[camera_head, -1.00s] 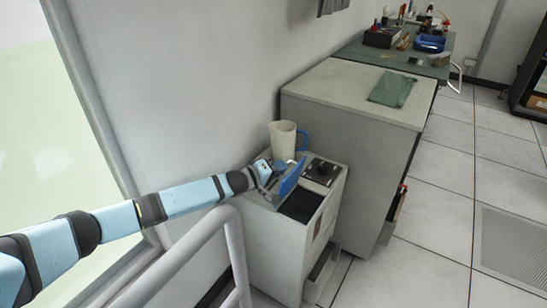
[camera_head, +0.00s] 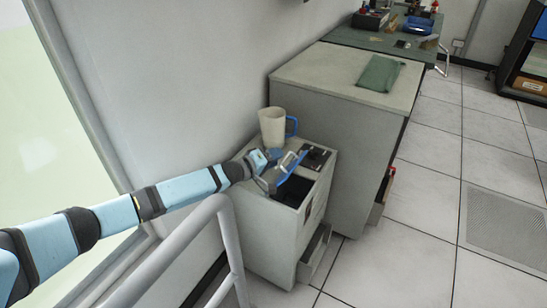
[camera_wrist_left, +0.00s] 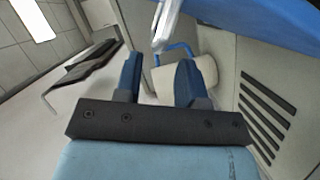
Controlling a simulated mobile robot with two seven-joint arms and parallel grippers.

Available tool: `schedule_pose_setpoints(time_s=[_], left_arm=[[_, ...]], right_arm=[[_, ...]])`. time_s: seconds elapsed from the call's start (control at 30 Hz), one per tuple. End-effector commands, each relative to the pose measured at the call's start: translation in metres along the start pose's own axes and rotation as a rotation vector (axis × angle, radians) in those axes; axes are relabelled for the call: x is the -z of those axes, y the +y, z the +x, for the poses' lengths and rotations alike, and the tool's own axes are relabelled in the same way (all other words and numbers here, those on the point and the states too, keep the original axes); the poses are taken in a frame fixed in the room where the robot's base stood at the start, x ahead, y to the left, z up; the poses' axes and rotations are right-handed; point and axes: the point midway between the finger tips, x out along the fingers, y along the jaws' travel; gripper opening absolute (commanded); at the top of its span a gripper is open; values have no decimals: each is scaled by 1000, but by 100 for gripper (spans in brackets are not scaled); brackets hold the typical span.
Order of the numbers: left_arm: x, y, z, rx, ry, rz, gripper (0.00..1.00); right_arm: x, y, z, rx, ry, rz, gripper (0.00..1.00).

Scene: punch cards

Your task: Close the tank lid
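The tank is a pale box (camera_head: 270,235) by the wall with a dark opening (camera_head: 292,193) in its top. Its blue lid (camera_head: 283,180) is raised at a tilt over the opening, with a pale metal handle on it. The lid fills the top right of the left wrist view (camera_wrist_left: 265,22), with the pale handle (camera_wrist_left: 165,25) beside it. My left gripper (camera_head: 267,182) is at the lid's near left side. In the wrist view its two blue fingers (camera_wrist_left: 158,80) are spread, with no object clearly gripped. Contact with the lid cannot be told. My right gripper is out of view.
A cream pitcher (camera_head: 272,129) with a blue handle stands on the tank's back corner, close to my left gripper. A black panel (camera_head: 316,157) is beside the lid. A larger cabinet (camera_head: 335,125) with a green cloth (camera_head: 379,74) stands behind. The tiled floor at right is clear.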

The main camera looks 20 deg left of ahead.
Motion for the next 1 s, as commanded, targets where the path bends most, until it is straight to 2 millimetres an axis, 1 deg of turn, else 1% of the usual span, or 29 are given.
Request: schedule_pose_setpoints(time_s=[0.27, 0.37, 0.6, 0.7, 0.83, 1.0], left_arm=[[1, 1, -2, 0, 1, -1, 36], [1, 0, -13, 1, 0, -2, 36], [0, 0, -54, 2, 0, -1, 36], [0, 0, -66, 1, 0, -1, 36], [1, 0, -74, 0, 1, 0, 36], [0, 0, -76, 0, 1, 0, 36]], right_arm=[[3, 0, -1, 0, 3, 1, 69], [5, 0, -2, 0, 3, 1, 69], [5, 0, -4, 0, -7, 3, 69], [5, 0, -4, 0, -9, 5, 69], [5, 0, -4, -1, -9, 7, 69], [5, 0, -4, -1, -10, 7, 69]])
